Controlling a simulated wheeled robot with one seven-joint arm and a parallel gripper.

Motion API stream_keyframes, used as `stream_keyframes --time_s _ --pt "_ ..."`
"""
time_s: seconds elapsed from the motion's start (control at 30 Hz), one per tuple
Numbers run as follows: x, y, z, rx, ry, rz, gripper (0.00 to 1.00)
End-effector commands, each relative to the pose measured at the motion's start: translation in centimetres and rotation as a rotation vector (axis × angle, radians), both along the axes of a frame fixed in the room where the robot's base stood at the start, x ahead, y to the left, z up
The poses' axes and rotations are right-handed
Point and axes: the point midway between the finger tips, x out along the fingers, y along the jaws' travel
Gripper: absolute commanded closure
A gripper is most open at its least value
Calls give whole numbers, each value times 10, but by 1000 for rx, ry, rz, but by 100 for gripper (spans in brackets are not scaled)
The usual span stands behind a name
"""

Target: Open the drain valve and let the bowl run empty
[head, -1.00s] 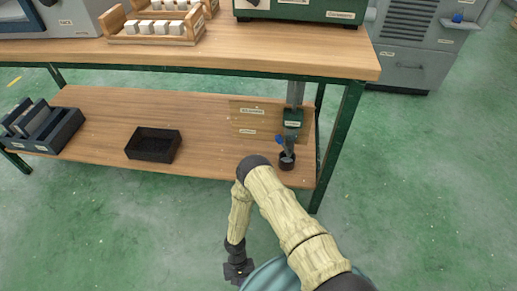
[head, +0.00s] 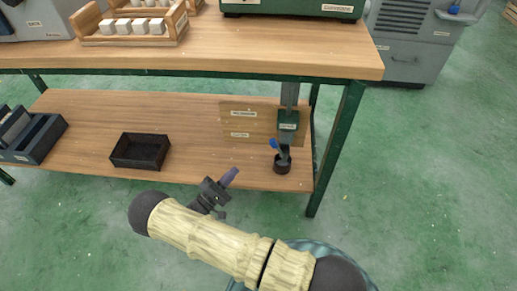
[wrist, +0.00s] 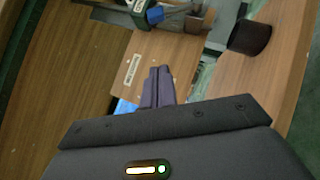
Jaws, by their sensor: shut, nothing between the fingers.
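The drain valve shows as a small blue lever (head: 273,144) beside a green labelled block (head: 288,122) on a grey pipe under the table's right end. The blue lever also shows in the wrist view (wrist: 155,14) near the top edge. A black cup (head: 282,165) stands on the lower shelf beneath the pipe; it appears in the wrist view too (wrist: 250,38). My gripper (head: 231,177) is shut and empty, left of the valve and apart from it. Its dark purple fingers (wrist: 158,86) are together in the wrist view. I cannot make out the bowl.
A black open tray (head: 140,151) and a dark divided bin (head: 32,134) sit on the lower shelf (head: 90,120). A green table leg (head: 335,148) stands right of the valve. A labelled board (head: 250,123) is behind it.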

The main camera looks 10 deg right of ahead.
Motion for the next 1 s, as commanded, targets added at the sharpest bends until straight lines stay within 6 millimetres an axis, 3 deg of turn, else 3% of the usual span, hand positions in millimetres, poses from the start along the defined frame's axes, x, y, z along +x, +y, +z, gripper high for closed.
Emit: stream_keyframes --time_s 0.47,1.0 --pt "10 -24 3 4 4 -23 100" --pt "47 -90 34 4 5 -10 100"
